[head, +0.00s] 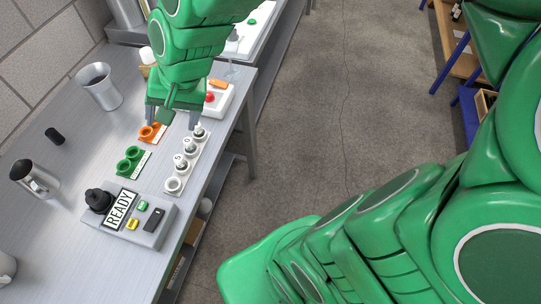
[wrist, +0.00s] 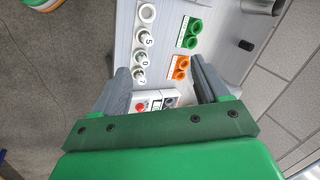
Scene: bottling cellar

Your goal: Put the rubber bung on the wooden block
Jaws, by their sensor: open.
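A small black cylinder (head: 54,136), which looks like the rubber bung, lies on the grey bench at the left. It also shows in the wrist view (wrist: 246,45), outside my jaws. No wooden block shows clearly. A pale tan piece (head: 147,71) is partly hidden behind my arm, and I cannot tell what it is. My gripper (head: 174,118) points down, open and empty, above the bench near the orange holder. In the wrist view its two fingers (wrist: 160,72) stand wide apart. It is well to the right of the black cylinder.
Near my gripper are an orange holder (head: 152,133), a green holder (head: 133,160) and a white numbered rack (head: 188,160). A READY control box (head: 128,216), a steel cup (head: 98,87) and a steel pot (head: 34,178) stand around. Bare bench surrounds the black cylinder.

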